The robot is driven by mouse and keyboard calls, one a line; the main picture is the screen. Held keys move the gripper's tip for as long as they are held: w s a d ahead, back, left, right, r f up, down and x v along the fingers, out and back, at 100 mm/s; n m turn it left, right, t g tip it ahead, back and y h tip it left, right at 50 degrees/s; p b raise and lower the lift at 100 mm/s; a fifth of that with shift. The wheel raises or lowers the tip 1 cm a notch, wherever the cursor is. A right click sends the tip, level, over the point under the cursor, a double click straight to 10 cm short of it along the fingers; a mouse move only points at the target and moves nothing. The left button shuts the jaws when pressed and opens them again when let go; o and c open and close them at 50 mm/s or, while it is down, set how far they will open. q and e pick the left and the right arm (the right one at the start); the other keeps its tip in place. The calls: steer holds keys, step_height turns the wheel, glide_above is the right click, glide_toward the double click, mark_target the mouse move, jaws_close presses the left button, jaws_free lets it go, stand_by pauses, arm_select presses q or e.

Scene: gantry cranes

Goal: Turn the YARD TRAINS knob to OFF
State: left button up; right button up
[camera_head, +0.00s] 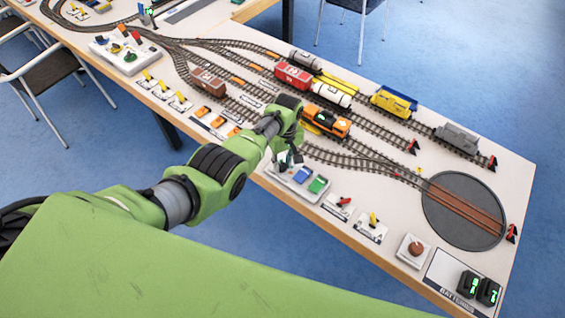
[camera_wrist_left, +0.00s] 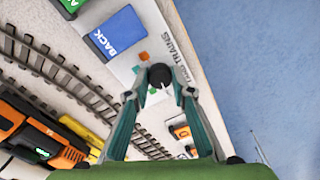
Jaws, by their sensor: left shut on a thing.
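The YARD TRAINS knob (camera_wrist_left: 159,74) is a dark round knob on a white control panel (camera_wrist_left: 122,68). A pale mark shows on its near side; its exact setting is hard to tell. An orange square and a green square sit beside it on the panel. My left gripper (camera_wrist_left: 160,91) is shut on the knob, one green finger on each side. In the head view, my left gripper (camera_head: 287,160) is low over the left end of the panel and hides the knob there. My right gripper is in neither view.
The panel carries a blue BACK button (camera_wrist_left: 118,34) and a green button (camera_head: 318,184). An orange locomotive (camera_head: 326,122) stands on the track behind my gripper. Small levers (camera_head: 342,202) and a turntable (camera_head: 463,211) lie to the right. The table's front edge is close.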

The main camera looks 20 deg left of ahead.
mark_target(284, 164)
arm_select(q)
steer(key=shift+w+r, duration=0.1)
steer(key=o, duration=1.1)
step_height(284, 164, up, 12)
steer(key=shift+w+d, duration=0.2)
steer(key=shift+d, duration=0.05)
